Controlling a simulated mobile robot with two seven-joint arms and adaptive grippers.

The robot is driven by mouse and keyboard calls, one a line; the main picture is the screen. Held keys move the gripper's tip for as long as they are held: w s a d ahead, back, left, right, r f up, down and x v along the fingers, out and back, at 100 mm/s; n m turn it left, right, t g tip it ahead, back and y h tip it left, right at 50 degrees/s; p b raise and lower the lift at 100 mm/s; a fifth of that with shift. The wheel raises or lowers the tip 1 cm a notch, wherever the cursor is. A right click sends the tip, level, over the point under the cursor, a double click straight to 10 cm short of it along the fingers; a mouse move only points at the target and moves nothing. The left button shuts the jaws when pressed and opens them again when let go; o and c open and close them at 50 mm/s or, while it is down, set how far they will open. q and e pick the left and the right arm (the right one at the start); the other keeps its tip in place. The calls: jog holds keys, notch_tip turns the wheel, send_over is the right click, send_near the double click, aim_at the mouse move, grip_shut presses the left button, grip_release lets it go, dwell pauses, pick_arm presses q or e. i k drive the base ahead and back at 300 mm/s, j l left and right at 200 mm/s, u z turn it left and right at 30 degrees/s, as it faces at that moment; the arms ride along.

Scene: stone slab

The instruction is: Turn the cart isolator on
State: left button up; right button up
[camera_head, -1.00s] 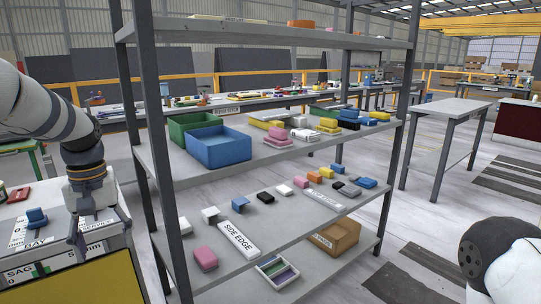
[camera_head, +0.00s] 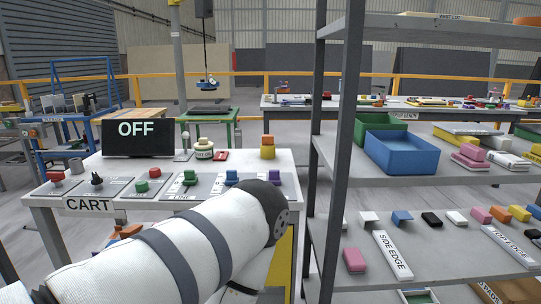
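A white cart (camera_head: 235,162) bears a row of switches on grey plates along its front edge. A black display (camera_head: 137,137) at its back left reads OFF. The front edge carries a CART label (camera_head: 88,204) at the left. Above that label are a red knob (camera_head: 56,176) and a black rotary handle (camera_head: 97,180). I cannot tell by label which is the isolator. My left arm crosses the cart's front; neither gripper is in view.
A metal rack (camera_head: 325,140) with blue and green bins (camera_head: 402,152) stands close at the right of the cart. A cup (camera_head: 204,150) and a yellow-orange object (camera_head: 267,148) stand on the cart's back. A yellow rail runs behind.

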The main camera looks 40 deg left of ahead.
aim_at(56, 178)
jog(key=u, duration=2.55)
